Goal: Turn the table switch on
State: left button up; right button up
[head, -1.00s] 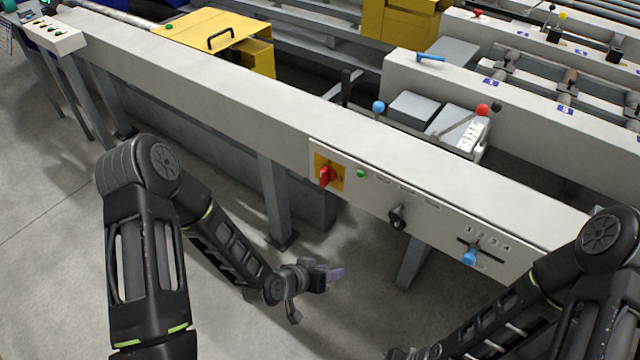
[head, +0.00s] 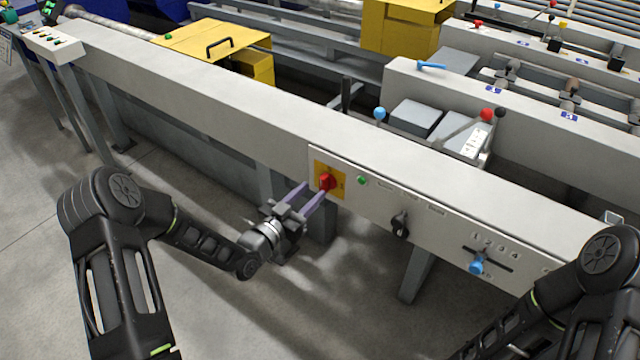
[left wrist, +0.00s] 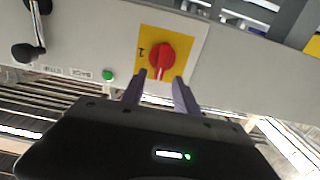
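The table switch (head: 327,182) is a red rotary knob on a yellow plate, set in the front panel of the long grey table. It also shows in the left wrist view (left wrist: 162,56), where a pale mark on the knob points towards my gripper. My left gripper (head: 314,193) is open, its two purple fingers pointing at the knob. In the left wrist view the left gripper's fingertips (left wrist: 161,78) lie on either side of the knob's lower part; whether they touch it I cannot tell. My right arm is at the lower right; its gripper is out of view.
Right of the switch on the panel are a green button (head: 362,180), a black knob (head: 400,224) and a blue slider lever (head: 478,267). Levers with blue and red balls stand behind the beam. The floor in front is clear.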

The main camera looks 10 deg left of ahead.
aim_at(321, 183)
pick_arm(q)
jog(key=x, duration=0.4)
jog(key=shift+w+d, duration=0.15)
jog(key=shift+w, duration=0.25)
jog(key=shift+c, duration=0.2)
grip_shut()
